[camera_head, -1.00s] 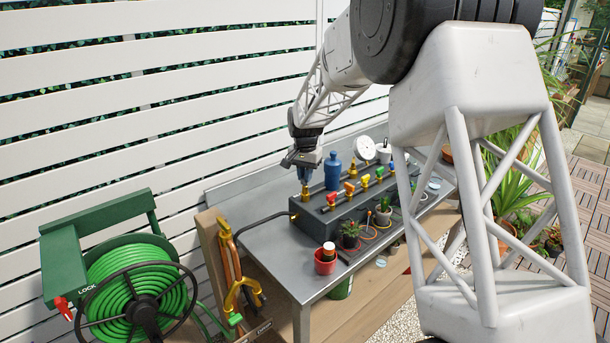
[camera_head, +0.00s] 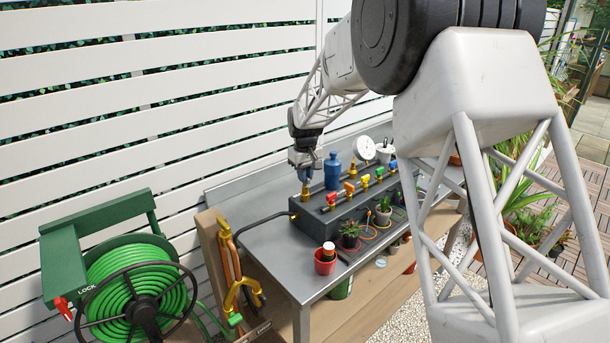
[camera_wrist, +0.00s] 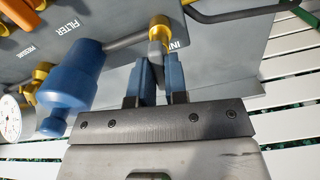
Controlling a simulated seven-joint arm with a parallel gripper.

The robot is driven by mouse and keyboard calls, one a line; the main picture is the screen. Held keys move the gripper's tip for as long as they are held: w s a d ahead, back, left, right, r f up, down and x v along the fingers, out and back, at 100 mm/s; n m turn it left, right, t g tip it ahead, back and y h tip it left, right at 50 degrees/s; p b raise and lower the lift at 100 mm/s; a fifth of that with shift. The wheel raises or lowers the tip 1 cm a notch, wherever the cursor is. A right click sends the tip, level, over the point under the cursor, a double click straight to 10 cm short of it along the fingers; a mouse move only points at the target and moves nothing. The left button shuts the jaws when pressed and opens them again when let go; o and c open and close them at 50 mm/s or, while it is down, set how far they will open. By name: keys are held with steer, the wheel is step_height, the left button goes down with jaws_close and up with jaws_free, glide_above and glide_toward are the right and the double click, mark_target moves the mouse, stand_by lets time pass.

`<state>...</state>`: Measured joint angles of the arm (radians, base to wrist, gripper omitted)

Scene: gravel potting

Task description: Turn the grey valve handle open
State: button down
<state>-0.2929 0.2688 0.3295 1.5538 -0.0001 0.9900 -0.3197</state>
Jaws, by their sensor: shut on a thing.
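My gripper (camera_head: 304,178) is at the inlet end of the dark manifold box (camera_head: 335,213) on the metal bench. In the wrist view its two blue fingers (camera_wrist: 153,72) are closed in at the brass inlet valve (camera_wrist: 158,38), beside the "INL…" lettering. The brass valve also shows below the fingers in the head view (camera_head: 305,194). A grey pipe (camera_wrist: 126,40) runs from it to the filter.
The blue filter (camera_wrist: 73,75) stands close beside the fingers, with a white gauge (camera_wrist: 14,118) beyond. Coloured valves (camera_head: 349,188) line the box. A red pot (camera_head: 325,263) and small plants stand in front. A green hose reel (camera_head: 137,290) is at left, and a slatted fence behind.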

steer(key=shift+r+n, duration=0.1)
steer(key=shift+n, duration=0.9)
steer(key=c, duration=1.1)
jaws_free()
steer(key=shift+c, duration=0.2)
steer(key=shift+r, duration=0.1)
steer(key=shift+r, duration=3.75)
steer(key=shift+r, duration=0.1)
